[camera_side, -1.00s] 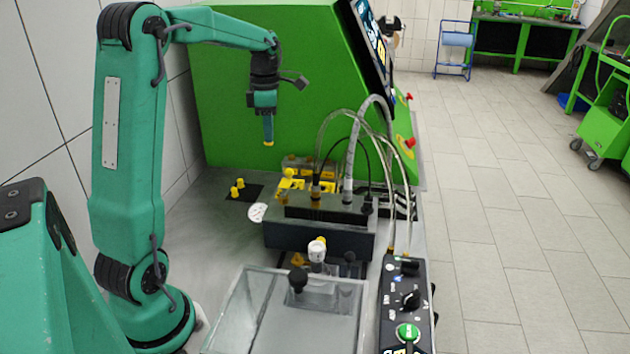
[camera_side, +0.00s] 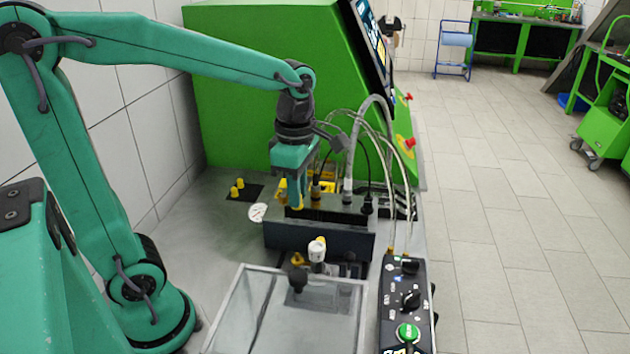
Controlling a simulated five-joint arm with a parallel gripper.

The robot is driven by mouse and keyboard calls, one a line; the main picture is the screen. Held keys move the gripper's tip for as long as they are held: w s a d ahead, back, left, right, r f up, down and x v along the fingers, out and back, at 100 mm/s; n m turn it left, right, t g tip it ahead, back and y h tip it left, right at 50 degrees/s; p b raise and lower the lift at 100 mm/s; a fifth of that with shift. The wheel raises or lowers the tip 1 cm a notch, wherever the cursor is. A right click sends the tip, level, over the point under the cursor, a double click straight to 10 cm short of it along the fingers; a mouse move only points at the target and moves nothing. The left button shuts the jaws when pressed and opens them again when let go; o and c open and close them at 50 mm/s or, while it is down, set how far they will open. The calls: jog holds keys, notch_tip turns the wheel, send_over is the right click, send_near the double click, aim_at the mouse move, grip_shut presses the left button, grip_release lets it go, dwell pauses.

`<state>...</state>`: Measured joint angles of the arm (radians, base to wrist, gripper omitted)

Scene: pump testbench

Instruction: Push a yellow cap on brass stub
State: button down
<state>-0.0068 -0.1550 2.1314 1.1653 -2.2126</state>
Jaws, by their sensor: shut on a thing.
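I cannot clearly make out the bare brass stub.
Hoses (camera_side: 378,100) arch over the block. A white-topped fitting (camera_side: 316,252), a clear-lidded box (camera_side: 250,310) and a control box (camera_side: 405,300) stand in front. The green cabinet (camera_side: 230,90) is behind.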

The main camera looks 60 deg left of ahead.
jog(key=shift+s+d+f, duration=0.2)
jog(key=shift+f, duration=0.7)
jog(key=shift+s+d+f, duration=0.15)
jog(key=shift+d+f, duration=0.05)
jog(key=shift+f, duration=0.65)
jog(key=shift+s+d+f, duration=0.2)
jog(key=shift+f, duration=0.7)
jog(key=shift+f, duration=0.1)
jog(key=shift+f, duration=2)
jog(key=shift+f, duration=1.45)
jog(key=c, duration=1.3)
grip_release()
